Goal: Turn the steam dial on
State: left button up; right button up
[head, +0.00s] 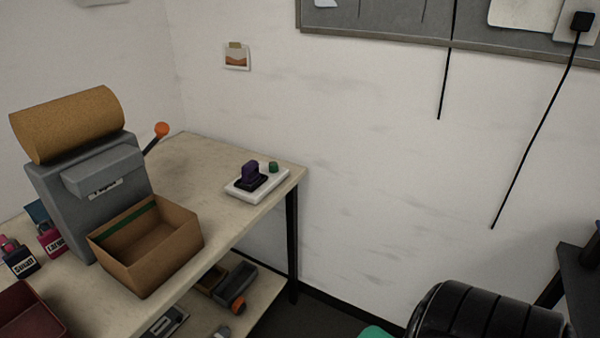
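I cannot make out a dial marked for steam in the head view. A grey machine (85,205) with a large tan roll (70,124) on top stands at the left of the table. A lever with an orange knob (162,129) sticks out on its right side. A white base (273,187) near the table's right end carries a dark purple upright piece (250,173) and a small green knob-like piece (273,167). Neither of my grippers is in view.
An open cardboard box (178,252) sits before the machine on the beige table (190,160). Small bottles (52,240) and a dark red tray (28,318) are at left. A lower shelf (262,295) holds bins. A black ribbed object (480,312) is at lower right.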

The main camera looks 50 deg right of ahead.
aim_at(272, 167)
jog(key=z, duration=1.2)
